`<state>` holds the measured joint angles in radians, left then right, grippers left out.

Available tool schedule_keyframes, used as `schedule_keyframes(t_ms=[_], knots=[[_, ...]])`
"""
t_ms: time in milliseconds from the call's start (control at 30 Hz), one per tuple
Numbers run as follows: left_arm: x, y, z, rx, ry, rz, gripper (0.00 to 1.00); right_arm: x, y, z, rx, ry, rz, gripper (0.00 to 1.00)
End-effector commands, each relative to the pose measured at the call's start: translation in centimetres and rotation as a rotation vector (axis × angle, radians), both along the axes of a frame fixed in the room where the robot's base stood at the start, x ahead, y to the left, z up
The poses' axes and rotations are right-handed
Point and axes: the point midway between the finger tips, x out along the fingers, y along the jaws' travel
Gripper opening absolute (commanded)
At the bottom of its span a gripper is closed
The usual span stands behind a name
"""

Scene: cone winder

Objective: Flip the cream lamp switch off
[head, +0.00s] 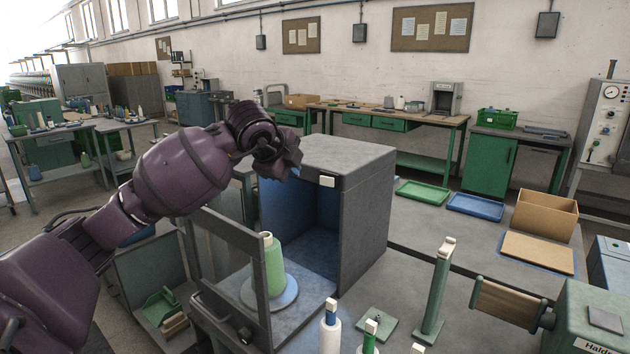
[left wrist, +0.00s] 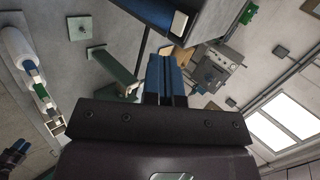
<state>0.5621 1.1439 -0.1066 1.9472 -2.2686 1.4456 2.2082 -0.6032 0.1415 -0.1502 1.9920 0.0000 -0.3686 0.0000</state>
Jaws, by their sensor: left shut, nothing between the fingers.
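The cream lamp switch (head: 327,181) is a small block on the top front edge of a grey booth (head: 362,222). It also shows in the left wrist view (left wrist: 179,22), near the upper middle, just beyond my fingers. Whether it is tilted on or off I cannot tell. My left gripper (head: 295,172) is at the booth's top front edge, a little left of the switch and apart from it. Its blue fingertips (left wrist: 166,78) are together and empty. The booth's inside looks bluish.
A green cone (head: 273,265) stands on a round plate at the booth's open front, behind an upright grey frame (head: 228,235). A green post (head: 437,290) and bobbins (head: 330,328) stand at the front. Trays (head: 475,206) and a cardboard box (head: 545,213) lie to the right.

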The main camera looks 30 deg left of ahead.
Motion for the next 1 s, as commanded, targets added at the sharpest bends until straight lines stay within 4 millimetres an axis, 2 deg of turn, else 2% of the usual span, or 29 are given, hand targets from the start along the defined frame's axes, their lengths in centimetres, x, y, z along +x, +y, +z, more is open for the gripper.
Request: schedule_keyframes(t_ms=[267, 700, 1000], knots=[[1.9, 0.2, -1.8, -0.001, 0.003, -0.001, 0.0, 0.7, 0.1, 0.8, 0.0, -0.014, 0.004, 0.43], [7.6, 0.8, -6.9, -0.001, 0.001, -0.001, 0.0, 0.1, 0.0, 1.6, 0.0, -0.006, 0.0, 0.43], [10.6, 1.2, -6.7, -0.001, 0.0, -0.001, 0.0, -0.2, -0.1, 2.1, -0.001, 0.001, -0.002, 0.43]])
